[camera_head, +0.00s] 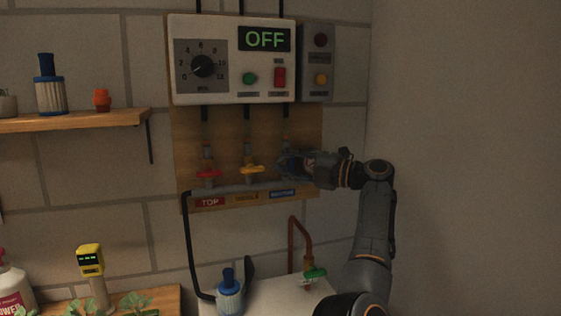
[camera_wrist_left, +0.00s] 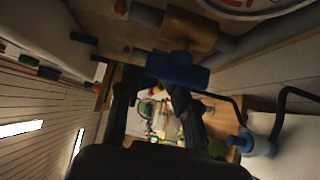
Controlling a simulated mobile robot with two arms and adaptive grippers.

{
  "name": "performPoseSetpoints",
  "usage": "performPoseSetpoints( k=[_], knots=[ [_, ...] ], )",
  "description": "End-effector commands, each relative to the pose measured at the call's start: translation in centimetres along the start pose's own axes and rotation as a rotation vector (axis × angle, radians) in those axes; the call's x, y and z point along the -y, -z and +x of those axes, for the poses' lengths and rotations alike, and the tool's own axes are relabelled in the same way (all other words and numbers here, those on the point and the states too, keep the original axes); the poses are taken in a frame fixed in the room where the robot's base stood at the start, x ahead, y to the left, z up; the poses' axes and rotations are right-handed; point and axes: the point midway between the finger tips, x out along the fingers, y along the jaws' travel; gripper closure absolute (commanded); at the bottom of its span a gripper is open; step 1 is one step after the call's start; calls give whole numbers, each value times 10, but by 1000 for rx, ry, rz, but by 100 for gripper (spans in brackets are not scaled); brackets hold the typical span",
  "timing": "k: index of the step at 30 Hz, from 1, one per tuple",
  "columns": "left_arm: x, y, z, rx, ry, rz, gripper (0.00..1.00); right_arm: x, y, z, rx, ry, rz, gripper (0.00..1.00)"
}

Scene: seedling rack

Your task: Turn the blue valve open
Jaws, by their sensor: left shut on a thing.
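My left gripper (camera_head: 291,165) is at the rightmost valve on the wooden board, above a blue label (camera_head: 282,193). In the left wrist view its fingers (camera_wrist_left: 158,78) are shut on the blue handle. In the head view the gripper hides most of that valve, so its handle angle is hard to tell there. My right gripper is not in view.
To the left are a yellow valve (camera_head: 251,170) and a red valve (camera_head: 208,173) on the same pipe. A control box (camera_head: 214,89) reading OFF hangs above. Below are a green-handled tap (camera_head: 314,274) and a blue-topped bottle (camera_head: 229,297). A shelf (camera_head: 80,122) is at left.

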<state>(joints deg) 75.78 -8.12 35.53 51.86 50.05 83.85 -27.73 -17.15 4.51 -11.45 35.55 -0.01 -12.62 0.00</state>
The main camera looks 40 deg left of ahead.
Motion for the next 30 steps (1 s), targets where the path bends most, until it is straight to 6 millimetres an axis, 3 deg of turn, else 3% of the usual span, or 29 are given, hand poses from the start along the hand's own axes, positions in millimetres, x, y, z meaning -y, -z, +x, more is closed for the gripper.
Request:
performPoseSetpoints(
  k=[1,18,19,27,28,30],
  knots=[
    [9,-3,2,7,23,4,100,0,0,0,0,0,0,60],
    [3,-4,1,14,34,-23,100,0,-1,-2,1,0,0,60],
    [3,-4,1,14,33,-24,84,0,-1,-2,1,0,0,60],
    [6,-5,0,16,35,-19,29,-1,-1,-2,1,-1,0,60],
    [6,-5,0,16,36,-19,23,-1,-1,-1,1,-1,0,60],
    [7,-5,0,17,36,-18,21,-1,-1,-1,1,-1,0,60]
  ],
)
